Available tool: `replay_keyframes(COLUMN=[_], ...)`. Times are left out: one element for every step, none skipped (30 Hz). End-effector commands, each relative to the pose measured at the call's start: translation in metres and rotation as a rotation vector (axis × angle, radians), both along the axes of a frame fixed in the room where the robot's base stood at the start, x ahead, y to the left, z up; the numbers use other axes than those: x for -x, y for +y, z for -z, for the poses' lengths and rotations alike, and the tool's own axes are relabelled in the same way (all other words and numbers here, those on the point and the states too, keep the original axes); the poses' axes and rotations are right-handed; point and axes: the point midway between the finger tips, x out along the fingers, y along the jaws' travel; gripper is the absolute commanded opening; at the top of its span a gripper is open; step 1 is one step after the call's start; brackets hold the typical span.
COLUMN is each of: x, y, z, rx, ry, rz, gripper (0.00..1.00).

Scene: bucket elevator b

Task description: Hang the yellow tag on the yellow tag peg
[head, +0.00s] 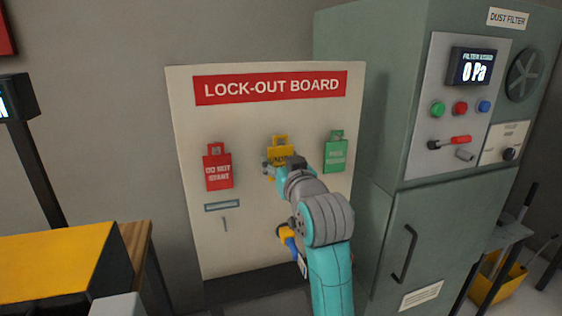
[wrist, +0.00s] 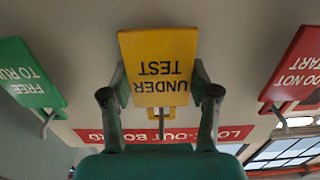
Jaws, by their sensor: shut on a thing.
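The yellow tag (wrist: 158,62) reads "UNDER TEST" and appears upside down in the wrist view. My gripper (wrist: 160,88) is shut on it, with one finger at each side edge. In the head view, the tag (head: 281,152) is upright at the middle of the lock-out board (head: 258,240), between the red and green tags. My gripper (head: 279,165) partly covers it there. A grey peg (wrist: 161,128) shows at the tag's top end in the wrist view. I cannot tell whether the tag's hole is around it.
A red "DO NOT START" tag (head: 217,170) hangs to the left and a green tag (head: 336,156) to the right. An empty hook (head: 224,223) sits lower left. A yellow and blue object (head: 287,236) is partly behind my arm. The dust filter cabinet (head: 392,225) stands close on the right.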

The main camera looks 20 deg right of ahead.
Motion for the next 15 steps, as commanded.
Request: replay_keyframes(x=[0.0001, 0.0001, 0.0001, 0.0001, 0.0001, 0.0001, 0.0001, 0.0001, 0.0001, 0.0001, 0.0001, 0.0001, 0.0001, 0.0001, 0.0001], y=[0.0, 0.0, 0.0, 0.0, 0.0, 0.0, 0.0, 0.0, 0.0, 0.0, 0.0, 0.0, 0.0, 0.0, 0.0], z=[-0.0001, -0.0001, -0.0001, -0.0002, -0.0002, -0.0002, -0.0002, -0.0002, -0.0002, -0.0002, -0.0002, -0.0002, -0.0002, -0.0002, -0.0002], rx=[0.0, 0.0, 0.0, 0.0, 0.0, 0.0, 0.0, 0.0, 0.0, 0.0, 0.0, 0.0, 0.0, 0.0, 0.0], ry=[0.0, 0.0, 0.0, 0.0, 0.0, 0.0, 0.0, 0.0, 0.0, 0.0, 0.0, 0.0, 0.0, 0.0, 0.0], rz=[0.0, 0.0, 0.0, 0.0, 0.0, 0.0, 0.0, 0.0, 0.0, 0.0, 0.0, 0.0, 0.0, 0.0, 0.0], gripper=[0.27, 0.27, 0.27, 0.27, 0.27, 0.7, 0.78, 0.85, 0.9, 0.9, 0.9, 0.9, 0.9, 0.9, 0.9])
